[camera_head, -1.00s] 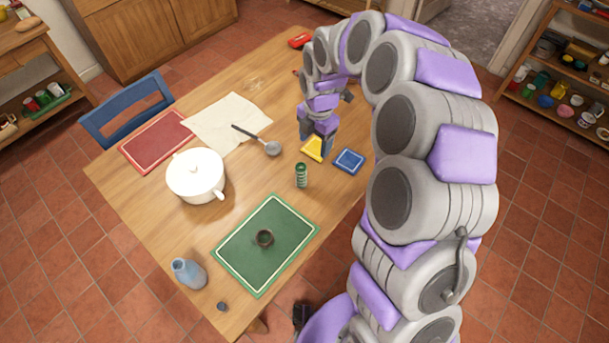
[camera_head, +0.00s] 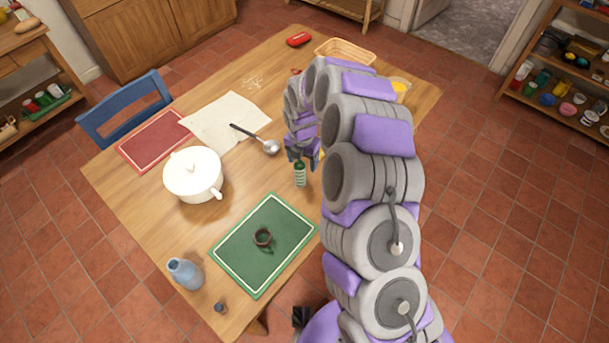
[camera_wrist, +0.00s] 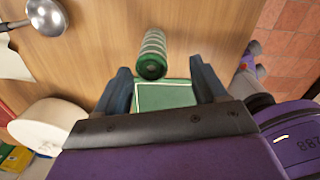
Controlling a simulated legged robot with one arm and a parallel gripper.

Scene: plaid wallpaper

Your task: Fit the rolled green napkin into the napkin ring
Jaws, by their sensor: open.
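The rolled green napkin (camera_head: 300,173) stands upright on the wooden table, green with pale stripes. In the wrist view the napkin (camera_wrist: 153,57) shows just beyond the gap between the fingers. My gripper (camera_head: 302,160) is open and close above or beside the napkin; its two dark fingers (camera_wrist: 167,88) are apart and nothing is between them that I can make out. The dark napkin ring (camera_head: 263,238) lies on the green placemat (camera_head: 240,262), nearer the front of the table. The ring is not visible in the wrist view.
A white lidded pot (camera_head: 193,176) and a ladle (camera_head: 270,146) are left of my gripper. A blue bottle (camera_head: 186,273) and a small dark cup (camera_head: 220,308) stand at the front edge. A basket (camera_head: 345,50) is at the back. Bare table lies between napkin and placemat.

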